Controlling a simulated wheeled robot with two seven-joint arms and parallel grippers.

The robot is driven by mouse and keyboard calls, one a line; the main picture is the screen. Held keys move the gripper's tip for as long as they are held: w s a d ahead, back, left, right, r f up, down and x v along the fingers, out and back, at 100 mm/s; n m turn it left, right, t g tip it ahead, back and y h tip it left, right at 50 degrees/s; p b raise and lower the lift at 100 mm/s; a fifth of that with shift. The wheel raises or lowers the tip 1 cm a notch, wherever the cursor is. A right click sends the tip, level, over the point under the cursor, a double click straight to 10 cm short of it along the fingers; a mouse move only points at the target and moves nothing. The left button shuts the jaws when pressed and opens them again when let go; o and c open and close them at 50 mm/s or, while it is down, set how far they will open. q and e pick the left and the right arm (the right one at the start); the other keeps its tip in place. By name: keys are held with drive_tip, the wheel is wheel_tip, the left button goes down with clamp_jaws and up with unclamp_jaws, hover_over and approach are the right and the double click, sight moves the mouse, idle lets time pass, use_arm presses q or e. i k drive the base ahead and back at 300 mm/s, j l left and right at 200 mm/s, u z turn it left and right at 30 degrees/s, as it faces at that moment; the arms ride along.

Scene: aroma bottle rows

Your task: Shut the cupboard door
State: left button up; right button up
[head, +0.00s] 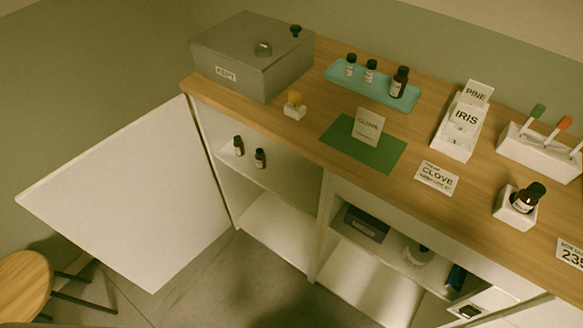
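The cupboard door (130,192) is a white panel standing wide open, swung out to the left from its hinge edge at the left end of the cabinet. The cupboard (275,225) behind it is open to view, with white shelves. Two small dark bottles (238,146) (260,158) stand on its upper shelf, and its lower shelf looks empty. Neither of my grippers shows in the head view.
A round wooden stool (24,284) stands at lower left, near the door's lower edge. The wooden counter (300,125) carries a grey box (252,55), a teal tray (345,80) with bottles, a green mat (385,158) and a card holder (455,140). Grey floor (215,285) lies before the cupboard.

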sight(145, 200)
drive_tip(key=j+u, duration=0.35)
drive_tip(key=j, duration=0.3)
drive_tip(key=j+u, duration=0.35)
drive_tip(key=j, duration=0.3)
